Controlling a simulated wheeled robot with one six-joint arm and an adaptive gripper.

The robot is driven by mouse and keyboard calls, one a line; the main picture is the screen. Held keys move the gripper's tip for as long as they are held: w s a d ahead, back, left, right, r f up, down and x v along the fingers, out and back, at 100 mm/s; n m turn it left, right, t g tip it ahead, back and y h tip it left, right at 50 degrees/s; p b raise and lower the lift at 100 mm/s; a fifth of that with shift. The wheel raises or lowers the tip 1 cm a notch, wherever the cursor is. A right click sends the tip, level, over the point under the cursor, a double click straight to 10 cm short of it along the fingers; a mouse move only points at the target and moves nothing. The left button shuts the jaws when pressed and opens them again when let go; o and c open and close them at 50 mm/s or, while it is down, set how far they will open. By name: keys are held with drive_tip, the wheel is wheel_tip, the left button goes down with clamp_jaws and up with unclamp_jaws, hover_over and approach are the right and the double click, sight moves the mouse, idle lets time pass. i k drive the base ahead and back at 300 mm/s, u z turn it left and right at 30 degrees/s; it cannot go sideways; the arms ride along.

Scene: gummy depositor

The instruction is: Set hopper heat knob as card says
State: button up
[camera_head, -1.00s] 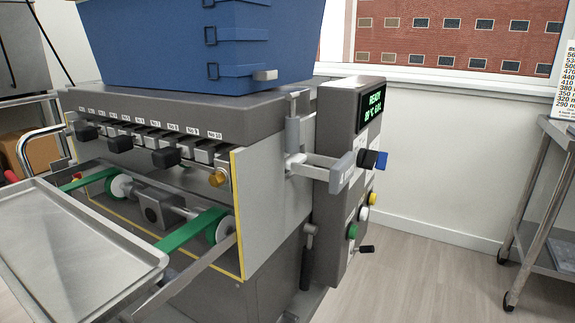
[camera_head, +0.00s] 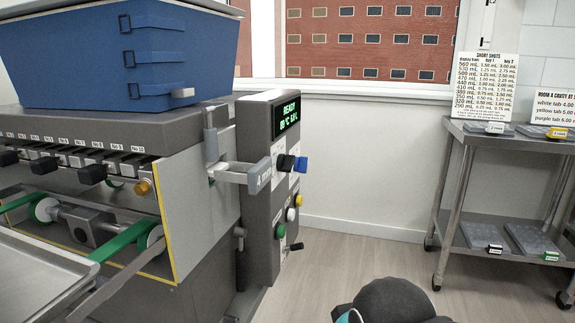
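The control box (camera_head: 262,215) stands on the right side of the depositor, with a green-lit display (camera_head: 287,114) reading READY and a temperature and volume line too small to read surely. Below it sit a black knob (camera_head: 285,163) and a blue knob (camera_head: 301,165); I cannot tell their settings or which is the heat knob. The blue hopper (camera_head: 75,60) sits on top of the machine. A card headed SHORT SHOTS (camera_head: 484,86) stands on the steel table at right; a second card (camera_head: 555,95) is partly cut off.
A steel table (camera_head: 453,128) with a lower shelf stands at right, holding tabbed flat trays (camera_head: 481,235). White, yellow and green buttons (camera_head: 281,231) and a black lever are low on the control box. A grey lever arm juts from the machine's side. Floor (camera_head: 350,240) between is clear.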

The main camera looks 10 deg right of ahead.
sight(285, 164)
drive_tip(key=u, duration=0.75)
drive_tip(key=k, duration=0.8)
drive_tip(key=z, duration=0.6)
drive_tip(key=i, duration=0.45)
drive_tip(key=u, duration=0.05)
